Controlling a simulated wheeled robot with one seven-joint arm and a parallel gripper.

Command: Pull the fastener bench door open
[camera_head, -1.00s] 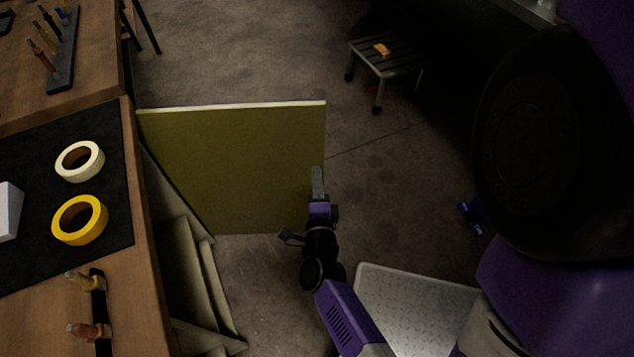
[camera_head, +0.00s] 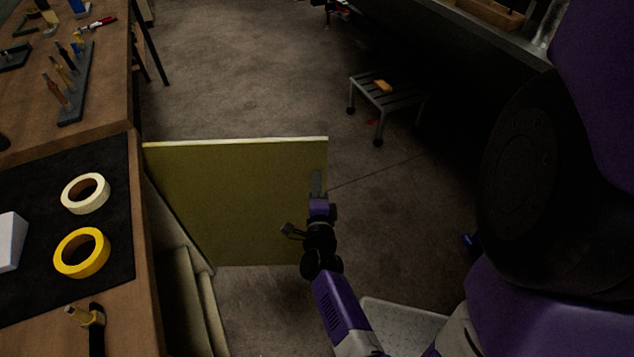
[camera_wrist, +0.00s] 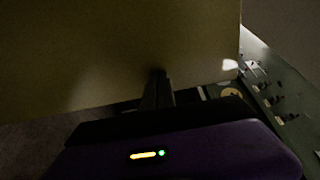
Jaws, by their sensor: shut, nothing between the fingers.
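The fastener bench door (camera_head: 235,200) is a flat olive-yellow panel with a pale top edge. It stands swung out from the bench (camera_head: 148,290), with its hinge side at the bench and the cabinet side open to view. My gripper (camera_head: 317,180) is shut and empty, with its fingers in front of the door near its free right edge. In the wrist view the fingers (camera_wrist: 158,90) point at the door face (camera_wrist: 110,50), which fills the upper part. I cannot tell whether the fingertips touch it.
On the bench a black mat (camera_head: 115,240) holds a cream tape roll (camera_head: 72,195) and a yellow tape roll (camera_head: 64,262). A small step stool (camera_head: 388,98) stands on the floor beyond the door. The floor (camera_head: 250,75) between bench and stool is clear.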

